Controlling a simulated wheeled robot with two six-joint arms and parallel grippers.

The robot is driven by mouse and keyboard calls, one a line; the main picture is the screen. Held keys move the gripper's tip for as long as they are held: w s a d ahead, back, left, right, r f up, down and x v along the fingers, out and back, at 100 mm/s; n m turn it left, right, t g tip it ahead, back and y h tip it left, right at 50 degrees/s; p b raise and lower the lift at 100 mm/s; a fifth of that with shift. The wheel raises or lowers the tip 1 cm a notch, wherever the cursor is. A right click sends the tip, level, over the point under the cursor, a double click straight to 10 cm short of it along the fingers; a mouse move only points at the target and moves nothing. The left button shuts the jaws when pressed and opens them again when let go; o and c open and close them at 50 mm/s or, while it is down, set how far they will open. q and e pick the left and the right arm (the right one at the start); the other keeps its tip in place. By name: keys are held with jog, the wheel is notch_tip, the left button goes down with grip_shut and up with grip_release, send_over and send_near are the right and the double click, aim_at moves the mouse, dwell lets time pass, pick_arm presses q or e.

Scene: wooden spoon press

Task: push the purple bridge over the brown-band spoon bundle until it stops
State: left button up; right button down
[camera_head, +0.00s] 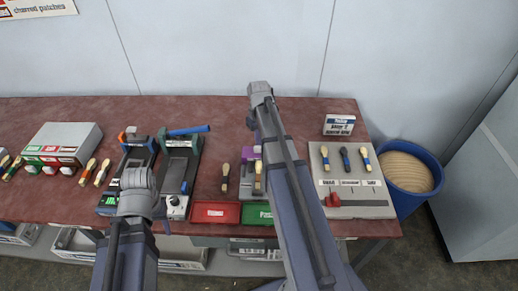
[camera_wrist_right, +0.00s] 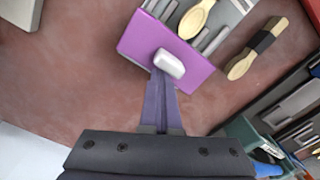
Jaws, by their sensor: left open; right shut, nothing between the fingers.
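The purple bridge (camera_wrist_right: 150,45) stands across the grey rails of a small fixture and has a white knob (camera_wrist_right: 169,63). My right gripper (camera_wrist_right: 163,78) is shut and empty, its fingertips close against the knob side; contact cannot be told. In the head view the bridge (camera_head: 250,153) shows beside my right arm, at the far end of the fixture. A spoon bundle (camera_head: 258,178) lies in the fixture in front of it; its spoon bowl (camera_wrist_right: 195,18) shows past the bridge in the wrist view. Its band is not clear. My left gripper (camera_head: 138,190) is over the front left, fingers hardly visible.
A dark-banded spoon bundle (camera_wrist_right: 258,48) lies beside the fixture. Red (camera_head: 215,212) and green (camera_head: 256,214) trays sit at the front edge. A grey board (camera_head: 352,205) with several spoons is at right. A black device with a blue handle (camera_head: 189,130) stands left.

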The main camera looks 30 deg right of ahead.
dwell(0.5)
jog(key=shift+w+d, duration=0.35)
jog(key=shift+w, duration=0.1)
notch_tip(320, 180, up, 7)
jog(key=p, duration=0.7)
dwell(0.4)
jog(key=shift+a, duration=0.1)
